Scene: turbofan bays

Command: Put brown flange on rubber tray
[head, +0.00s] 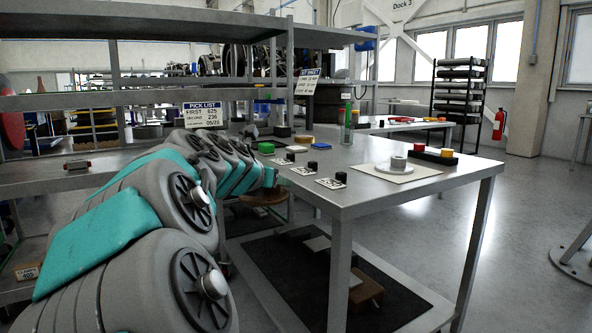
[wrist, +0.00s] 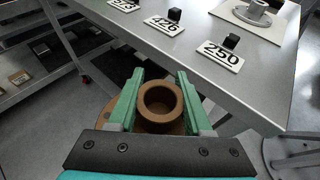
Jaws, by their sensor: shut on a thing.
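The brown flange, a round disc with a raised hollow collar (wrist: 160,117), is between the green fingers of my gripper (wrist: 161,75) in the wrist view. The gripper is shut on its collar. In the head view the flange (head: 262,197) shows below the end of my arm, left of the metal table and clear of its top. A dark, rubber-like surface (head: 270,272) lines the lower shelf of that table, with a brown block and other pieces on it. I cannot tell for sure whether this is the rubber tray.
The metal table (head: 372,190) carries number cards with black blocks, including card 250 (wrist: 222,54). A grey flange (head: 397,163) stands on a cream sheet (head: 425,171). Shelving stands behind my arm.

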